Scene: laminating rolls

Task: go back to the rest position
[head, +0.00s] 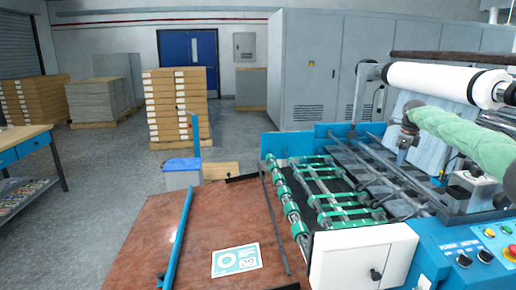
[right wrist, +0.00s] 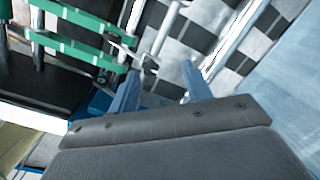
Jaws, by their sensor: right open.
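My right arm, in a green sleeve, reaches in from the right in the head view. My right gripper (head: 403,152) points down above the laminating machine (head: 345,185), below the white roll. In the right wrist view its two blue fingers (right wrist: 161,92) stand apart with nothing between them. Rails and the green belts (right wrist: 75,45) of the machine show beyond the fingers. I cannot tell the exact height of the fingertips over the rails. My left gripper does not show in either view.
A white roll (head: 432,80) sits on a shaft above the machine, close to my right arm. A control panel (head: 480,250) is at the lower right. A brown table (head: 150,225) with a printed card (head: 236,260) stands at front left. Stacked boxes (head: 178,105) stand behind.

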